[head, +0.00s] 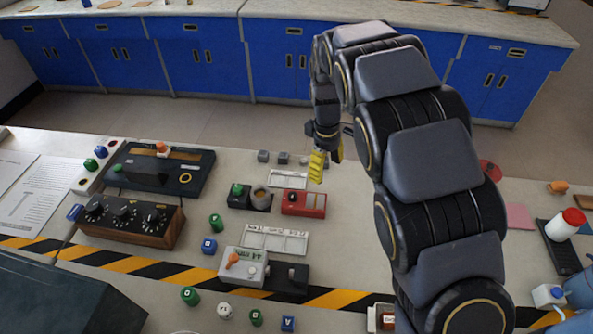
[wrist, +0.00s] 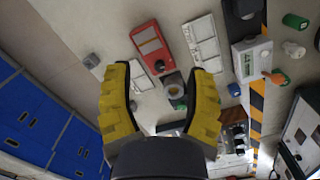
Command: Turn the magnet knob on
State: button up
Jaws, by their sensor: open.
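My gripper (head: 318,165) hangs above the far side of the bench in the head view. Its yellow fingers (wrist: 160,76) are spread wide and empty in the wrist view. Several knobs are in sight, and I cannot read which is the magnet's. A red box (head: 312,205) with a black knob (head: 292,198) lies nearer than the gripper; the box (wrist: 149,40) and knob (wrist: 158,66) also show in the wrist view, the knob between the fingertips but apart. A white device (head: 236,260) has an orange knob (head: 233,259). A wooden box (head: 150,232) carries several black knobs.
A grey cup-like part (head: 261,199) and a green-topped piece (head: 238,189) stand left of the red box. White trays (head: 274,239) lie nearby. Small green and blue pieces are scattered around. A black device (head: 192,178) stands at left. Blue cabinets (head: 200,65) line the back.

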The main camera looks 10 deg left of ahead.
aim_at(292, 194)
jog(key=w+a+f+n, duration=0.1)
jog(key=a+f, duration=0.1)
jog(key=w+a+f+n, duration=0.1)
jog(key=a+f, duration=0.2)
jog(key=w+a+f+n, duration=0.2)
jog(key=a+f, duration=0.1)
jog(key=shift+f+y, duration=0.25)
jog(key=shift+y, duration=0.15)
jog(key=shift+f, duration=3.85)
grip_shut()
